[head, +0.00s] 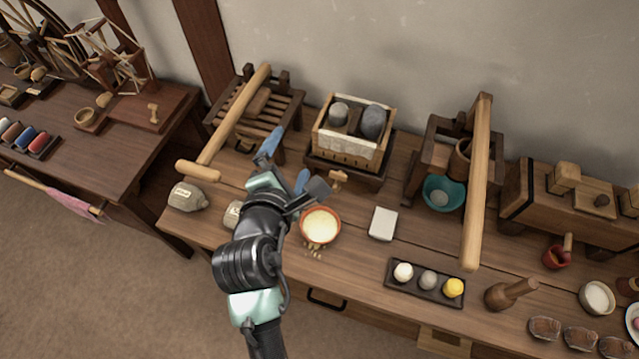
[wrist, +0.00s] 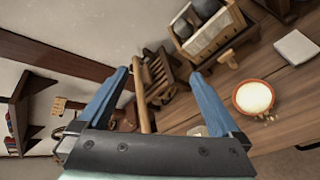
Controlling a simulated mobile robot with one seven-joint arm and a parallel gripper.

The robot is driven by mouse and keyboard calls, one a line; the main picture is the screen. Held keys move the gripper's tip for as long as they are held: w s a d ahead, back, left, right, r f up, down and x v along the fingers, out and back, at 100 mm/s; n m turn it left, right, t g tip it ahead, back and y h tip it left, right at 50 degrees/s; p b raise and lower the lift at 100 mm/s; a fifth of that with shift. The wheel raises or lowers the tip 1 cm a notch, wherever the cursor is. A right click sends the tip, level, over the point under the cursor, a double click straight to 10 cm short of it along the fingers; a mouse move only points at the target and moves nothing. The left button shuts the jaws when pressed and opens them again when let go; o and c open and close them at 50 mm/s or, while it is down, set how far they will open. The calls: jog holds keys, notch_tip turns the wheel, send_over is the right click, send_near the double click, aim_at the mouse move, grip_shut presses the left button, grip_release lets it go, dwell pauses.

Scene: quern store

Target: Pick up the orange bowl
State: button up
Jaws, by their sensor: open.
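The orange bowl (head: 320,226) stands upright on the wooden workbench and is filled with a pale yellow, grainy stuff. It also shows at the right of the wrist view, where its orange rim (wrist: 238,103) surrounds the pale fill. My gripper (head: 287,161) is above the bench, up and to the left of the bowl in the head view. Its two blue fingers are spread apart in the wrist view (wrist: 160,78), with nothing held between them. The bowl lies outside the fingers, to the right of the right finger.
A small white block (head: 383,223) lies right of the bowl. A dark tray (head: 391,283) with three balls is farther right. A wooden box with stones (head: 345,152) stands behind. A grey weight (head: 186,197) is at the left. Crumbs lie before the bowl.

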jog(key=s+f+n+g+h+b, duration=0.1)
jog(key=s+f+n+g, duration=0.1)
jog(key=s+f+n, duration=0.6)
jog(key=s+f+n+g+b, duration=0.15)
jog(key=s+f, duration=0.25)
jog(key=f, duration=0.8)
jog(key=shift+g, duration=0.45)
jog(key=b+x, duration=1)
jog(key=shift+d+r, duration=0.15)
jog(key=shift+d, duration=0.2)
jog(key=p+v, duration=1)
jog(key=shift+a+p, duration=0.15)
jog(key=shift+p, duration=0.25)
